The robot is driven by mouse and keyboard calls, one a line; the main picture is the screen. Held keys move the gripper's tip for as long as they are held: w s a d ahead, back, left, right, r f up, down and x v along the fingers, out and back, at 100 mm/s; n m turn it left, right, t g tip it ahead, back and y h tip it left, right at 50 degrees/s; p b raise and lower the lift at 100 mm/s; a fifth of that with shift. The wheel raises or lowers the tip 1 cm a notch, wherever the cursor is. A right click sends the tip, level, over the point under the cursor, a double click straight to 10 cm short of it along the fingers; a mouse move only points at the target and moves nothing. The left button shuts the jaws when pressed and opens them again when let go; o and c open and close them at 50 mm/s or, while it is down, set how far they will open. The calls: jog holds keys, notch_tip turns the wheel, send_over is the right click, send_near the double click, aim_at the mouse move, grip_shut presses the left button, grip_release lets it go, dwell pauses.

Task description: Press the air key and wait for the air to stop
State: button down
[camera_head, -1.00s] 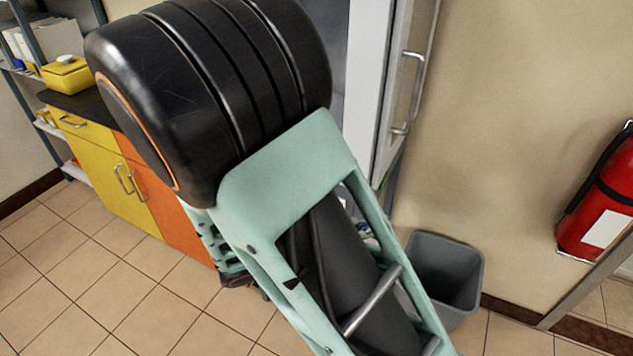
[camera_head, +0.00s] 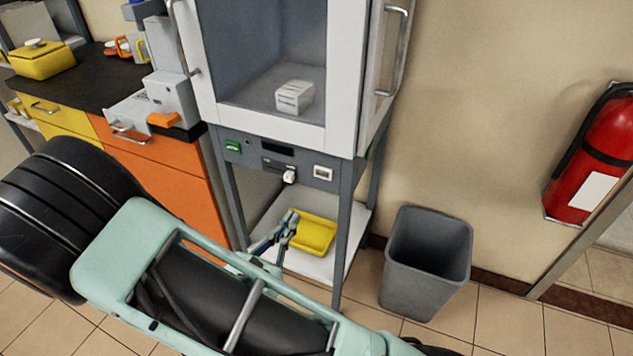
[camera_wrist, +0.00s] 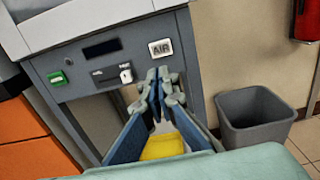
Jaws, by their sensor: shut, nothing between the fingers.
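The air key (camera_wrist: 161,48) is a pale square marked "AIR" on the grey front panel (camera_wrist: 77,66) of the cabinet. In the head view the air key (camera_head: 323,173) is at the panel's right end, its lettering too small to read. My gripper (camera_wrist: 158,77) is shut and empty, its tips just below the air key in the wrist view. In the head view my gripper (camera_head: 291,216) is below the panel, in front of the lower shelf. I see a gap between the tips and the key in the head view.
The panel also holds a green switch (camera_wrist: 57,77), a dark display (camera_wrist: 101,48) and a white knob (camera_wrist: 126,74). A yellow tray (camera_head: 314,234) lies on the shelf below. A grey bin (camera_head: 428,262) stands to the right, and a fire extinguisher (camera_head: 597,155) hangs on the wall.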

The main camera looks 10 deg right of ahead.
jog(key=b, duration=0.1)
send_near(322, 172)
jog(key=x, duration=0.5)
jog(key=shift+w+d+f, duration=0.1)
jog(key=shift+f, duration=0.2)
jog(key=shift+b+x, duration=0.3)
jog(key=shift+x, duration=0.5)
jog(key=shift+r, duration=0.1)
jog(key=shift+p+x, duration=0.3)
jog(key=shift+x, duration=0.5)
jog(key=shift+r, duration=0.15)
